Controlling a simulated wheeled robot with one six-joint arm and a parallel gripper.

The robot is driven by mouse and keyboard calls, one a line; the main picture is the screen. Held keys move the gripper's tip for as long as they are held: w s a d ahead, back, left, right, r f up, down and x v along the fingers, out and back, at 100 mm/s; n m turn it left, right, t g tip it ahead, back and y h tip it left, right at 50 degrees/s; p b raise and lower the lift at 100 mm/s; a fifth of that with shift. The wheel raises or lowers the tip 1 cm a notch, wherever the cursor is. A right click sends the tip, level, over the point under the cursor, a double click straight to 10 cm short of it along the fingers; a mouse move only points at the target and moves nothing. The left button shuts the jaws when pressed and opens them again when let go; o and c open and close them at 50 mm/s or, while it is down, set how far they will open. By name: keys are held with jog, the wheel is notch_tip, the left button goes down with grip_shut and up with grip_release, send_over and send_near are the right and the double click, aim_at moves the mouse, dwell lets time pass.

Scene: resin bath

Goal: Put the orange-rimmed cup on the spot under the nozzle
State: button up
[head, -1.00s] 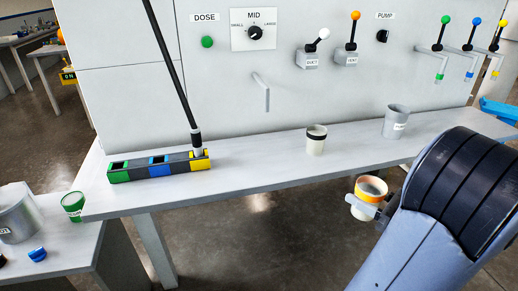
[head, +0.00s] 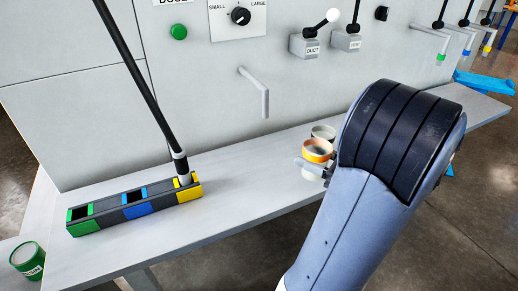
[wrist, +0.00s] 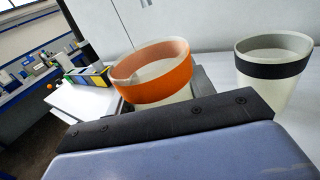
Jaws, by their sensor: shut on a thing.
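The orange-rimmed cup (head: 318,152) is upright in my gripper (head: 312,168), which is shut on it, at the right part of the bench in the head view. In the wrist view the orange-rimmed cup (wrist: 155,72) fills the middle, partly hidden by my gripper's dark body. The grey nozzle (head: 256,90) sticks out of the wall panel, to the left of and above the cup. The bench below the nozzle is bare; I cannot make out a marked spot there.
A black-banded cup (wrist: 274,68) stands just right of the held cup, partly hidden behind it in the head view (head: 323,131). A block with green, blue and yellow sockets (head: 135,207) holds a black rod (head: 140,85) at left. A green cup (head: 28,260) stands lower left.

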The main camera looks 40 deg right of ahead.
jog(key=x, duration=1.4)
jog(key=shift+w+a+p, duration=0.1)
jog(key=shift+w+p, duration=0.05)
jog(key=shift+p, duration=0.25)
jog(key=shift+f, duration=1.8)
jog(key=shift+f+b, duration=0.2)
jog(key=shift+b, duration=0.1)
jog(key=o, duration=0.9)
jog(key=shift+o, duration=0.2)
jog(key=shift+r, duration=0.15)
jog(key=shift+r, duration=0.1)
jog(key=v, duration=1.2)
